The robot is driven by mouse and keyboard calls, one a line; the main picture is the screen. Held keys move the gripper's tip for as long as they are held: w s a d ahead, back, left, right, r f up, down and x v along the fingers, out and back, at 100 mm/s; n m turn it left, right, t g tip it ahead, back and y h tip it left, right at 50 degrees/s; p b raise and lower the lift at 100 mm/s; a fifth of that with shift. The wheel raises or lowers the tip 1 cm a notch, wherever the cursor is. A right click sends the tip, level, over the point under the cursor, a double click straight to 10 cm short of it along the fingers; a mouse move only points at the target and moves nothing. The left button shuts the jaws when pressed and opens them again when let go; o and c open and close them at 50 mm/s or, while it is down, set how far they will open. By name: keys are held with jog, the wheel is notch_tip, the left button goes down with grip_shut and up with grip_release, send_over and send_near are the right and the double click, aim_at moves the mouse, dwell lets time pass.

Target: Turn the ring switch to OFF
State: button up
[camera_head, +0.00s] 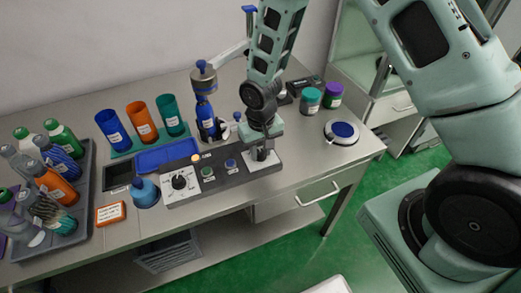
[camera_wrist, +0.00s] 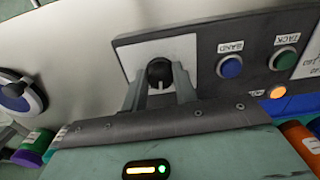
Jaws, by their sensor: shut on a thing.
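The ring switch (camera_wrist: 159,70) is a black rotary knob on a white plate at one end of the dark control panel. In the wrist view my gripper (camera_wrist: 160,84) has its two grey fingers on either side of the knob, closed on it. The knob's light pointer mark shows between the fingers, but I cannot read any ON or OFF label by it. In the head view my gripper (camera_head: 260,150) reaches down onto the right end of the panel (camera_head: 222,168) and hides most of the knob.
Beside the switch are a blue button (camera_wrist: 230,67) marked BAND, a green button (camera_wrist: 282,59) marked TACK and a lit orange lamp (camera_wrist: 277,92). A larger dial (camera_head: 180,182) sits at the panel's left. A blue bottle (camera_head: 206,118) stands close behind the panel.

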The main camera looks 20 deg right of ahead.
aim_at(261, 152)
jog(key=n, duration=0.5)
jog(key=shift+d+n, duration=0.1)
jog(key=shift+n, duration=0.2)
jog(key=n, duration=0.5)
jog(key=shift+w+p, duration=0.1)
jog(key=shift+p, duration=0.2)
jog(key=shift+n, duration=0.3)
jog(key=o, duration=1)
jog(key=shift+c, duration=0.2)
notch_tip(261, 152, up, 17)
jog(key=shift+r, duration=0.2)
jog(key=s+a+r+m, duration=0.2)
jog(key=s+a+r, duration=0.1)
jog(key=s, duration=0.8)
jog(key=s+a+r+m, duration=0.2)
jog(key=s+a+r, duration=0.1)
jog(key=s, duration=0.9)
jog(key=shift+a+y, duration=0.15)
jog(key=shift+y, duration=0.15)
